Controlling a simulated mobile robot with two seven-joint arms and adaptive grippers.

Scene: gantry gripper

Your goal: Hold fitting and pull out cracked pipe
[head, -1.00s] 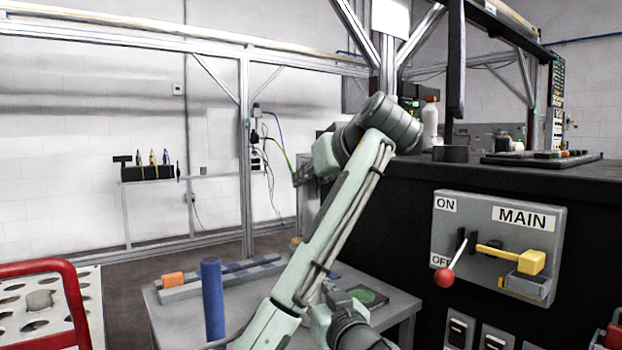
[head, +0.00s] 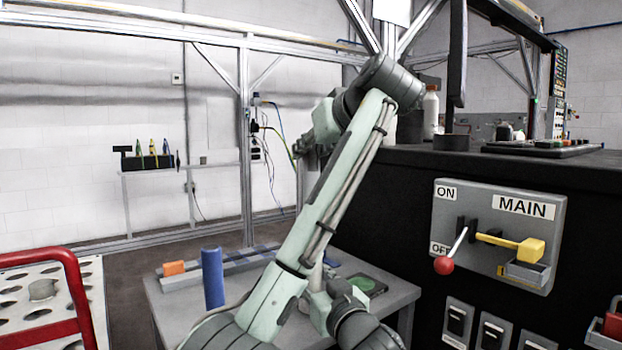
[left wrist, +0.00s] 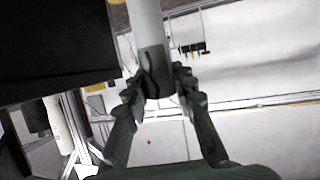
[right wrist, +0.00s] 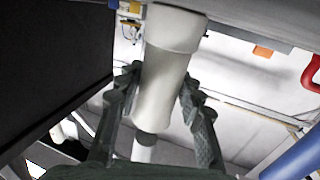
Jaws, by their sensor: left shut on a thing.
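The cracked pipe (left wrist: 147,25) is a pale tube with a dark grey band at one end and a jagged black crack line on that band. My left gripper (left wrist: 157,82) is shut on this dark end. In the head view, the raised arm largely hides that gripper. A white, flared fitting (right wrist: 165,65) fills the middle of the right wrist view. My right gripper (right wrist: 160,92) has a finger against each side of it. Beyond the fitting, a dark round piece and a pale tube show. I cannot tell whether the pipe is still seated in the fitting.
A grey table (head: 180,320) carries a blue cylinder (head: 212,278) and an orange block (head: 173,268). A black cabinet with a MAIN switch panel (head: 500,235) stands at the right. A red-railed perforated cart (head: 72,285) is at the left.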

